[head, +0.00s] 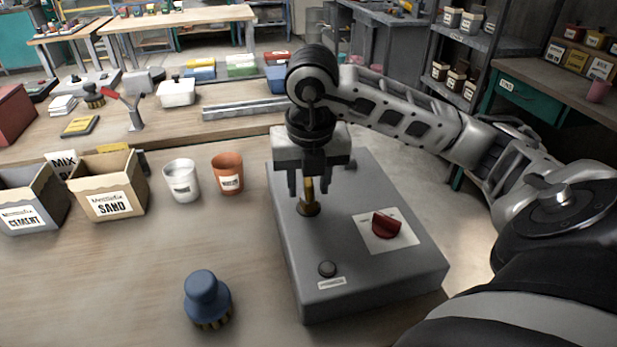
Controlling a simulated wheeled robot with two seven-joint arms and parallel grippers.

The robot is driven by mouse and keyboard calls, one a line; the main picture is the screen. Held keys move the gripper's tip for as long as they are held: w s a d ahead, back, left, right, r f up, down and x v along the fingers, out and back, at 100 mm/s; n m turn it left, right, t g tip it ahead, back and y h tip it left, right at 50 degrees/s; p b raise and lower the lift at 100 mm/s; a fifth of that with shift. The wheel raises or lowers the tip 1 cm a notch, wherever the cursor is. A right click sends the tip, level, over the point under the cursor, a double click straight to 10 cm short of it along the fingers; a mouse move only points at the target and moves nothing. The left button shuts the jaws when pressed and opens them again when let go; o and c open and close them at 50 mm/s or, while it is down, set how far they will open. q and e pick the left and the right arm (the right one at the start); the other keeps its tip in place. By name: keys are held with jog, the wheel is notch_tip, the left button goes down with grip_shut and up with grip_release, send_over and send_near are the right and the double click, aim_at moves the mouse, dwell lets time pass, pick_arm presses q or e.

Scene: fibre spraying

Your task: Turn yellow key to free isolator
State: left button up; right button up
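The gripper's palm hides the key's top end. A red rotary knob (388,226) sits on a pale square plate on the box. My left gripper is not in view.
On the bench stand a blue brush (207,299), a white cup (182,180), an orange cup (228,173), a sand box (108,186) and a cement box (30,200).

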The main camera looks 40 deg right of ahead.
aim_at(310, 186)
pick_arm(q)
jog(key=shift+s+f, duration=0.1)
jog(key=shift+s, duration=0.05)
